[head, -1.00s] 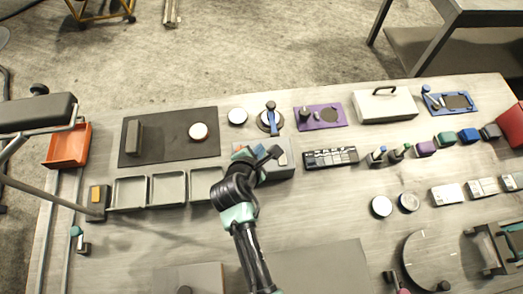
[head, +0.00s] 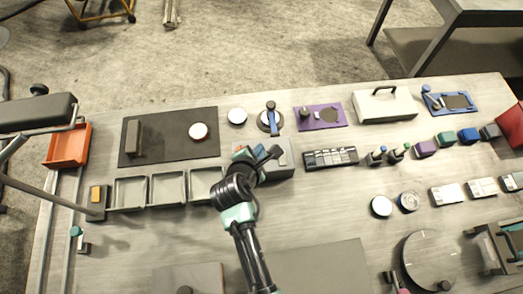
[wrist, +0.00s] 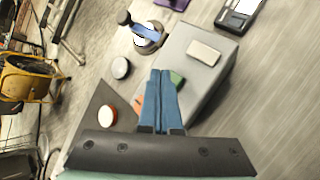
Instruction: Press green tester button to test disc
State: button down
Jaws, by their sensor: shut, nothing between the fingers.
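The tester is a grey box (head: 283,163) right of my wrist in the head view, and it also shows in the wrist view (wrist: 190,78) with a pale panel (wrist: 204,53) on top. The green button (wrist: 178,79) shows just right of my fingertips, partly covered by them. An orange patch (wrist: 138,103) shows left of the fingers. My gripper (wrist: 160,74) is shut and empty, with blue fingers over the tester's near end; contact cannot be told. A white disc with a red rim (head: 198,131) lies on a dark mat. No disc on the tester can be made out.
Behind the tester are a grey disc (head: 237,116) and a round stand with a blue lever (head: 270,118). Open grey trays (head: 168,187) stand left of my arm. A dark labelled strip (head: 330,157) lies to the right. The table's front middle is mostly clear.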

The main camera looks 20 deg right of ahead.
jog(key=shift+f, duration=0.1)
dwell(0.6)
jog(key=shift+f, duration=0.35)
jog(key=shift+f+b, duration=0.3)
jog(key=shift+f, duration=0.2)
dwell(0.5)
jog(key=shift+r, duration=0.1)
jog(key=shift+r+p, duration=0.8)
jog(key=shift+p, duration=0.25)
notch_tip(320, 180, up, 5)
jog(key=p, duration=0.5)
jog(key=shift+r, duration=0.1)
